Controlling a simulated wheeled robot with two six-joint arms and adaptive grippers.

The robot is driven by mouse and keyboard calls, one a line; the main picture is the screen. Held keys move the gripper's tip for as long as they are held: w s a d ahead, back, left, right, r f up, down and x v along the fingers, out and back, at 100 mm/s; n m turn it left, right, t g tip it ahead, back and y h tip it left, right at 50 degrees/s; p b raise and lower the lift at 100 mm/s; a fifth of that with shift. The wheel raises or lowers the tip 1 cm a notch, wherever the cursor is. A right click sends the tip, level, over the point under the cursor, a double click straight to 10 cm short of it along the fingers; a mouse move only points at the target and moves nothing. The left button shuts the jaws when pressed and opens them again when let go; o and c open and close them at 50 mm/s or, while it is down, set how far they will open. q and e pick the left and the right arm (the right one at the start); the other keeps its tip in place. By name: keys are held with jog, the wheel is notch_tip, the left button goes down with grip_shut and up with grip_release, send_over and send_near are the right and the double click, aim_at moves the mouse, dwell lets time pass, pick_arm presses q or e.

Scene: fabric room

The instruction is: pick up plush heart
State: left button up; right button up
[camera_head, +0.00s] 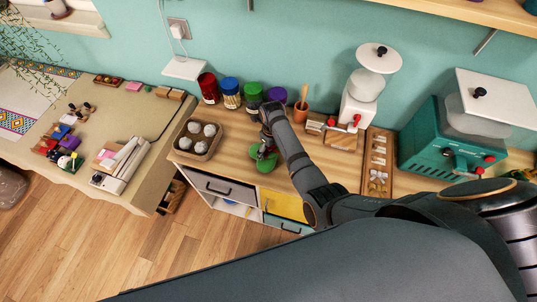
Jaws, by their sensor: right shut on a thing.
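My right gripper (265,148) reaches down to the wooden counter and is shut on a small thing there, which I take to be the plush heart. A green rounded shape (260,163) shows under and around the fingertips with a bit of red beside it. The fingers hide much of this spot, so the heart's outline is unclear. I cannot tell whether it is clear of the counter. My left gripper is not in view.
A tray of pale balls (209,149) stands left of the gripper. Several lidded jars (230,102) and a terracotta pot (301,113) stand behind it. A white-topped grinder (360,112), a wooden tray (391,148) and a teal machine (430,163) are to the right.

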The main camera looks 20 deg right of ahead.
notch_tip(320, 180, up, 4)
jog(key=p, duration=0.4)
jog(key=s+r+p, duration=0.2)
jog(key=p, duration=0.1)
jog(key=r+p, duration=0.1)
jog(key=p, duration=0.1)
jog(key=shift+s+d, duration=0.25)
jog(key=shift+s, duration=0.15)
jog(key=s+d+r, duration=0.2)
jog(key=s+r, duration=0.4)
jog(key=s, duration=0.5)
jog(key=shift+b, duration=0.3)
